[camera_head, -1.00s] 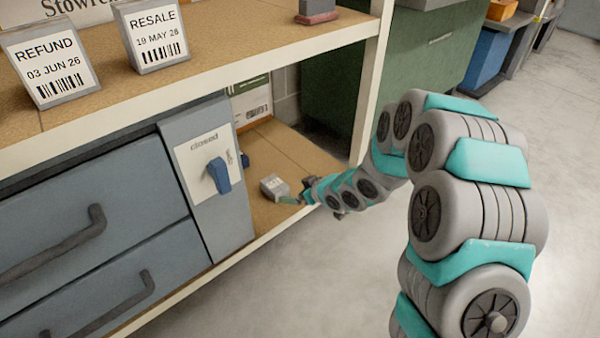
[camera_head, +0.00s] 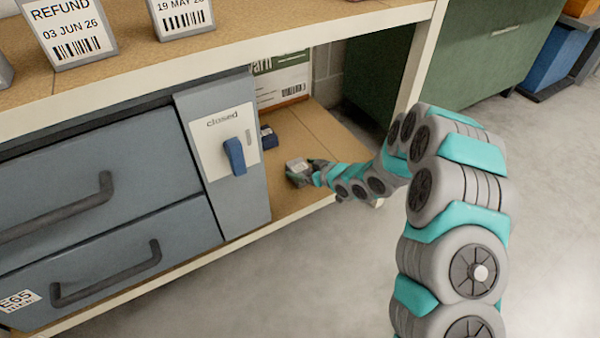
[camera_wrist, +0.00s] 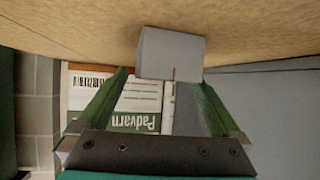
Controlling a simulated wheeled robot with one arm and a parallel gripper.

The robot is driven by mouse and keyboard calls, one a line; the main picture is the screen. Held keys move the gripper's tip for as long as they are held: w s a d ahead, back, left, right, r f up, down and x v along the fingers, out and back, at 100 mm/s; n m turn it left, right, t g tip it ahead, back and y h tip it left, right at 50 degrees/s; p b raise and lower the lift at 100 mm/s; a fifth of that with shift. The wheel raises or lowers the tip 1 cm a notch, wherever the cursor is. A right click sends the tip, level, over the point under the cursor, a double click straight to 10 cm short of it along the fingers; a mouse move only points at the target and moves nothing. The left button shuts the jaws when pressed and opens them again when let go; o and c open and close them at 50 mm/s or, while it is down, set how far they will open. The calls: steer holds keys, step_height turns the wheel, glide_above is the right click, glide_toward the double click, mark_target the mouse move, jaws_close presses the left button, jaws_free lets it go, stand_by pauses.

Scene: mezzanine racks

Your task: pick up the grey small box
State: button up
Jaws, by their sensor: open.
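The grey small box (camera_head: 297,165) sits on the lower shelf, right of the drawer unit. My gripper (camera_head: 303,174) reaches into this bay from the right and is right at the box. In the wrist view, which is upside down, the box (camera_wrist: 170,54) rests against the shelf surface at the top. I cannot tell how far the box lies between the fingers.
A grey panel with a blue handle, marked "closed" (camera_head: 222,121), stands left of the box. A small dark blue object (camera_head: 268,137) lies behind it. A labelled carton (camera_head: 283,82) is at the back. The upper shelf (camera_head: 330,22) overhangs the bay, with a white post (camera_head: 420,65) at right.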

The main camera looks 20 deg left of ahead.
mark_target(295, 166)
steer(key=shift+x, duration=2.3)
steer(key=shift+c, duration=0.2)
steer(key=c, duration=1.3)
